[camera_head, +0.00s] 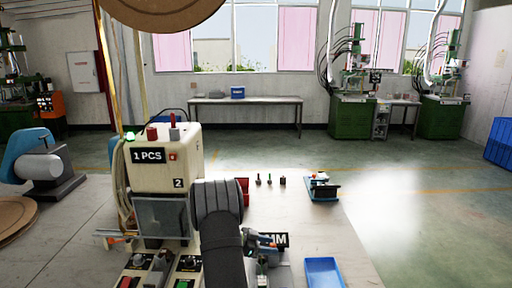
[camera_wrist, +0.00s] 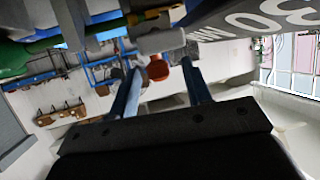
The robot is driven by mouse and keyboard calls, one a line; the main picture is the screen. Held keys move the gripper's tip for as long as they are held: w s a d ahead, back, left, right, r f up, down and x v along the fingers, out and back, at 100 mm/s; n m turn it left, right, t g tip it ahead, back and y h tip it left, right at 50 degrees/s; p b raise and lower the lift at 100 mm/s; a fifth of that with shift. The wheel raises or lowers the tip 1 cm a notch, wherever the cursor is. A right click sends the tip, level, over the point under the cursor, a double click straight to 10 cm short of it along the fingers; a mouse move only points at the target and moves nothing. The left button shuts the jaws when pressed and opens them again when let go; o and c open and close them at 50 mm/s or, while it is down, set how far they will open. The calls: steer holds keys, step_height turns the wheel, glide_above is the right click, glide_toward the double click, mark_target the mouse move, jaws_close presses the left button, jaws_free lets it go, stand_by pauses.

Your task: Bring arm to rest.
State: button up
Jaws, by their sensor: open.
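My gripper (camera_head: 265,241) is low over the work table in the head view, right of the cream machine and partly hidden by my dark arm. In the wrist view its two blue fingers (camera_wrist: 162,88) stand apart, so it is open. A grey cylinder with a red-orange end (camera_wrist: 158,68) shows at the gap between the fingers; I cannot tell whether it touches them. No held part can be made out. A dark panel with large pale letters (camera_wrist: 235,22) is close by in the wrist view.
The cream machine (camera_head: 165,160) marked "1 PCS" stands left of my arm. A blue tray (camera_head: 323,272) lies at the front right, and a blue-based fixture (camera_head: 322,189) farther back. Small dark parts (camera_head: 269,181) stand at the table's back.

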steer(key=shift+w+d+f, duration=0.15)
steer(key=shift+d+f, duration=0.15)
steer(key=shift+d, duration=1)
